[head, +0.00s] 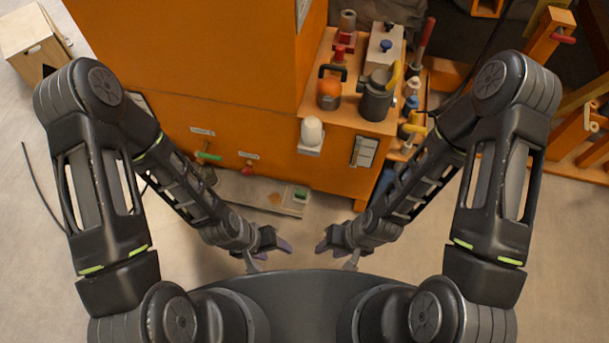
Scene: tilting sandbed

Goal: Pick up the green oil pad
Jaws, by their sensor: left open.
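A small green block (301,194), which looks like the green oil pad, sits at the right end of a low grey tray (262,196) on the floor, against the foot of the orange cabinet. My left gripper (269,256) is open and empty, below and left of the green block in the picture and apart from it. My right gripper (336,255) is also open and empty, below and right of the block. Neither gripper touches anything.
The orange cabinet (240,135) stands just behind the tray, with a green handle (208,156) sticking out. A white bulb-shaped object (311,132) is on its front. A grey mug (376,97) and several tools crowd the wooden shelf at right. Floor between my grippers is clear.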

